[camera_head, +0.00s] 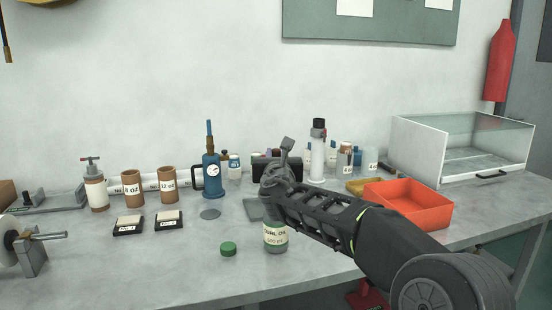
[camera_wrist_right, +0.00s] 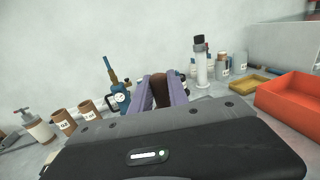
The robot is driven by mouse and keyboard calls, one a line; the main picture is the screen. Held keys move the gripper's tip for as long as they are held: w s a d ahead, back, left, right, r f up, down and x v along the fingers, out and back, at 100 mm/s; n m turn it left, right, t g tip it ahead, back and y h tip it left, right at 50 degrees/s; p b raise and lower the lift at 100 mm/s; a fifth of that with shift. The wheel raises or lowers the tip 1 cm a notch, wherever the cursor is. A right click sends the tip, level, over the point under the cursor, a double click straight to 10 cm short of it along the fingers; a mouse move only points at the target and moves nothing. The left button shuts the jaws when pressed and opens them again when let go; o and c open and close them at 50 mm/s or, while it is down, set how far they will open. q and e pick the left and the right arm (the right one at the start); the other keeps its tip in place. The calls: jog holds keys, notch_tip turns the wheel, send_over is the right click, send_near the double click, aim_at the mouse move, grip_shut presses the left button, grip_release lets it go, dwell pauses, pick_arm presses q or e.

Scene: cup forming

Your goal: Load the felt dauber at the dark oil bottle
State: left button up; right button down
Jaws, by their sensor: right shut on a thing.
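The oil bottle (camera_head: 275,237) stands upright near the bench front, dark grey-green with a pale label reading "OIL". Its top is hidden behind my right arm and gripper. A green cap (camera_head: 228,249) lies on the bench to its left. My right gripper (camera_head: 276,178) is above the bottle, pointing away from me. In the right wrist view its fingers (camera_wrist_right: 160,92) are shut on a brown piece, which I take to be the dauber (camera_wrist_right: 160,88). The dauber's lower end is hidden, so I cannot tell whether it touches the bottle. My left gripper is out of view.
An orange tray (camera_head: 409,204) and a clear-fronted white box (camera_head: 460,150) stand at right. The bench front left of the bottle is mostly clear.

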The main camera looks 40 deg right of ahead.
jog(key=shift+r+p, duration=0.45)
jog(key=shift+r, duration=0.45)
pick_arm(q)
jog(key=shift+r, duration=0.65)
pick_arm(e)
jog(key=shift+f, duration=0.1)
